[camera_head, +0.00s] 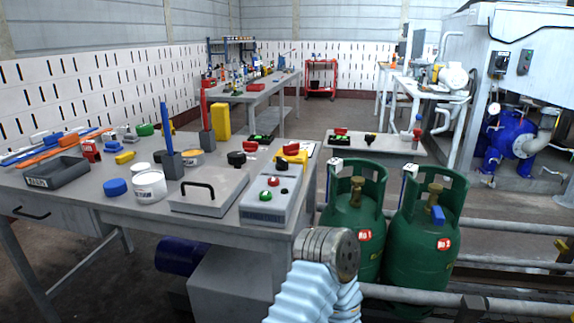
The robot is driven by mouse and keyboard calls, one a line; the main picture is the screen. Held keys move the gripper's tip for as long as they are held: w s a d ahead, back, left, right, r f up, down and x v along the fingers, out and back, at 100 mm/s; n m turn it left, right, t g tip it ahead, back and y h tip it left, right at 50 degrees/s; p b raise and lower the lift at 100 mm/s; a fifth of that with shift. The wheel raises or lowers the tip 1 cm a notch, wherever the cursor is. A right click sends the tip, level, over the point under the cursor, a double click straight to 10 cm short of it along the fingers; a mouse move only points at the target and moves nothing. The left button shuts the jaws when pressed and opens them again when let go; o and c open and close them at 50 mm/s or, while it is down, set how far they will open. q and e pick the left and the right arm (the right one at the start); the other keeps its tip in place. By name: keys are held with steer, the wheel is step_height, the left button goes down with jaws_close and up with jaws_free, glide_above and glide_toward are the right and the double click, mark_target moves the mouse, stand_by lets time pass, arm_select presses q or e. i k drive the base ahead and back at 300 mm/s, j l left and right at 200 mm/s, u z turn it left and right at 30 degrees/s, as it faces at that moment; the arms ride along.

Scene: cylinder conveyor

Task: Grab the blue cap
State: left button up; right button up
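A blue round cap (115,187) lies on the grey workbench at the left, beside a white labelled tub (149,186). I cannot tell which of the two blue things the task names. A ribbed light-blue sleeve with a round metal end (331,250) rises from the bottom, in front of the left green cylinder (354,205); it looks like part of my arm. No gripper fingers show, and neither blue piece is touched.
The workbench (84,209) carries a dark tray (58,172), a grey lidded box with a handle (207,192), a button panel (271,205) and several tools. Metal rails (480,228) run beside the cylinders. A second table (384,146) stands behind them.

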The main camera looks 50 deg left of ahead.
mark_target(115, 188)
steer(key=u, duration=2.7)
steer(key=z, duration=0.3)
steer(key=i+j+z, duration=0.15)
steer(key=j+z, duration=0.8)
